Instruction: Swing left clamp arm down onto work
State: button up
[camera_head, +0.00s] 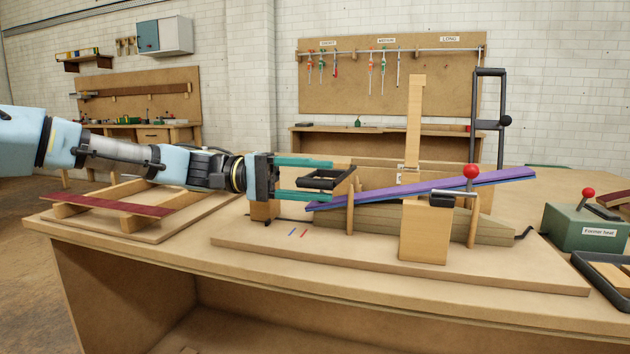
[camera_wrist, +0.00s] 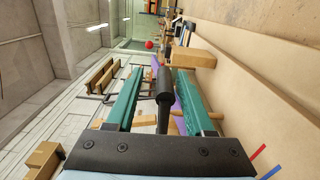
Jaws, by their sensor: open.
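The left clamp arm (camera_head: 322,180), a black frame with a bar, lies about level near the left end of the work. The work is a purple strip (camera_head: 430,191) slanting up to the right over the curved wooden former (camera_head: 385,220). My gripper (camera_head: 332,178) is open, its two teal fingers around the clamp arm's black bar. In the wrist view, that bar (camera_wrist: 164,85) stands between my open fingers (camera_wrist: 157,72), with purple behind it. Whether the arm touches the strip cannot be told. The right clamp arm (camera_head: 475,110) stands upright.
A wooden post (camera_head: 413,125) rises behind the strip. A red-knobbed lever (camera_head: 470,172) sits on a front block (camera_head: 423,233). The green "Former heat" box (camera_head: 585,225) is at the right. A slatted wooden rack (camera_head: 120,205) is at the left. The front baseboard (camera_head: 340,248) is mostly clear.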

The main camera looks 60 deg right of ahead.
jog(key=shift+w, duration=0.1)
jog(key=v, duration=1)
jog(key=shift+w+a, duration=0.15)
jog(key=shift+w, duration=0.15)
